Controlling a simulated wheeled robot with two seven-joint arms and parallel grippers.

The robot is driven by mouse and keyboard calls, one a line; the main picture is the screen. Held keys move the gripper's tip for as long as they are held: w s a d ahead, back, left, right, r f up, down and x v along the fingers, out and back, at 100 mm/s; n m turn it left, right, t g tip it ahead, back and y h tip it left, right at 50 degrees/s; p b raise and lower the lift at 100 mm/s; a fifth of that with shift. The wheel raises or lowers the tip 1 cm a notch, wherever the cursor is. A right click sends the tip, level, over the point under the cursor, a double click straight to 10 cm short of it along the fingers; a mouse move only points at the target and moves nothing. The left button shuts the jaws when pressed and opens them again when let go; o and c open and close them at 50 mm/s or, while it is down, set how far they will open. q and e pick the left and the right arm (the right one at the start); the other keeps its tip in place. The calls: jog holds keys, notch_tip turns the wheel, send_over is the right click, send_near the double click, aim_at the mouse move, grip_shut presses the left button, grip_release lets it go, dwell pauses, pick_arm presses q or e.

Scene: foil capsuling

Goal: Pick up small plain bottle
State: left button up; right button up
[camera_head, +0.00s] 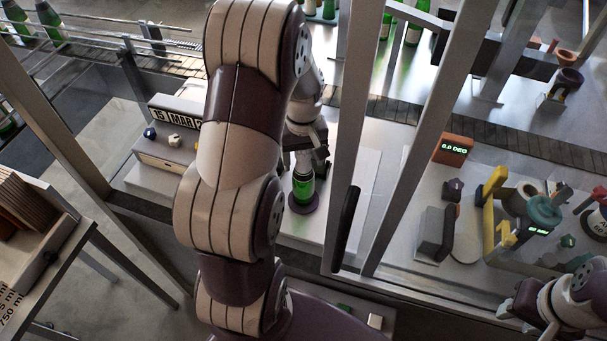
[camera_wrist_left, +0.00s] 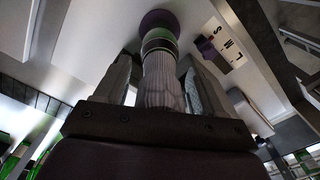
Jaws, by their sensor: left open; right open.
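A small green bottle (camera_head: 303,184) stands upright on a round purple base (camera_head: 302,203) in the head view, under my left gripper (camera_head: 305,153). In the left wrist view, a pale ribbed neck piece (camera_wrist_left: 161,82) with green and dark bands (camera_wrist_left: 158,40) beyond it lies between the two fingers of my left gripper (camera_wrist_left: 160,78). The fingers stand apart on either side of it, with a visible gap; the gripper is open. The gripper hides the bottle's top in the head view. My right gripper (camera_head: 530,305) is at the lower right, open and away from the bottle.
A metal frame post (camera_head: 350,130) and a dark handle (camera_head: 346,225) stand right of the bottle. A date display (camera_head: 175,110) sits to the left. A conveyor (camera_head: 400,108) runs behind. An orange readout box (camera_head: 453,149) and a yellow fixture (camera_head: 494,215) are at right.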

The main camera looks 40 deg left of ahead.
pick_arm(q)
jog(key=shift+s, duration=0.15)
jog(key=shift+w+f, duration=0.1)
jog(key=shift+w, duration=0.1)
jog(key=c, duration=0.9)
grip_shut()
